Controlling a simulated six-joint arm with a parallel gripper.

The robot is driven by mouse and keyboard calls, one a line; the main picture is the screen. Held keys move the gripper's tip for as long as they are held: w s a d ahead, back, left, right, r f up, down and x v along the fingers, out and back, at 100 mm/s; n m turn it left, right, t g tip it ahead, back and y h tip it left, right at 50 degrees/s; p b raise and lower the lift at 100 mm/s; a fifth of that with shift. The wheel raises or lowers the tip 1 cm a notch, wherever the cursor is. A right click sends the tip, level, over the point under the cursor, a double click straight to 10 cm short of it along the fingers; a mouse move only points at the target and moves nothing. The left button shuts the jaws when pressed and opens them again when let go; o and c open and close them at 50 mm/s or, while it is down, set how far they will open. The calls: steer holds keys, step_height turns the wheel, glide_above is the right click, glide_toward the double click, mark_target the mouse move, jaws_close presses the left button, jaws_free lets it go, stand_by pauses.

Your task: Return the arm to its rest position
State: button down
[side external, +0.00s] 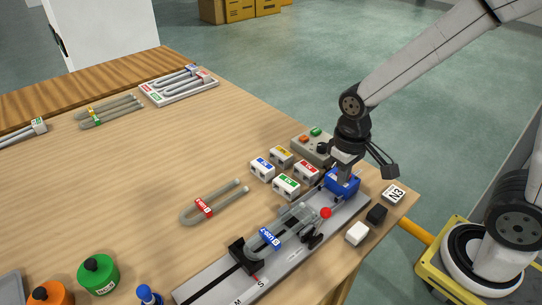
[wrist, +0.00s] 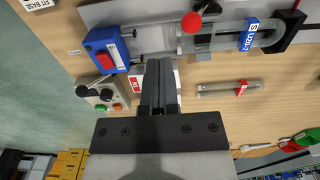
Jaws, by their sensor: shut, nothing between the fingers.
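My gripper (side external: 346,176) hangs from my arm at the right end of the table, close to the blue block of the fixture in the side view; I cannot tell if it touches it. In the wrist view my gripper's fingers (wrist: 160,64) are together with nothing between them. The fixture rail (side external: 218,277) carries the blue block (side external: 344,183), a red knob (side external: 325,212) and a U-shaped tube with a blue label (side external: 268,238). In the wrist view the blue block (wrist: 105,50) lies left of the fingertips.
A red-labelled U-tube (side external: 203,208) lies on the table left of the fixture. Small labelled blocks (side external: 286,186) and a grey button box (side external: 309,146) stand close to my gripper. A white tray (side external: 180,90) holds tubes at the back. Green (side external: 98,274) and orange bottles stand front left.

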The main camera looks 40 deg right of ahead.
steer(key=shift+f, duration=4.25)
steer(key=shift+a, duration=1.2)
steer(key=shift+d, duration=0.1)
steer(key=shift+d+r, duration=0.1)
steer(key=shift+d, duration=0.4)
steer(key=shift+r, duration=0.1)
step_height(320, 180, up, 8)
stand_by(0.6)
steer(key=shift+d, duration=0.15)
steer(key=shift+s+d+f+t, duration=0.15)
steer(key=shift+d+t, duration=0.5)
steer(key=shift+d, duration=0.2)
steer(key=shift+s+d+f+t, duration=0.1)
steer(key=shift+s+d+t, duration=0.05)
steer(key=shift+d+t, duration=0.6)
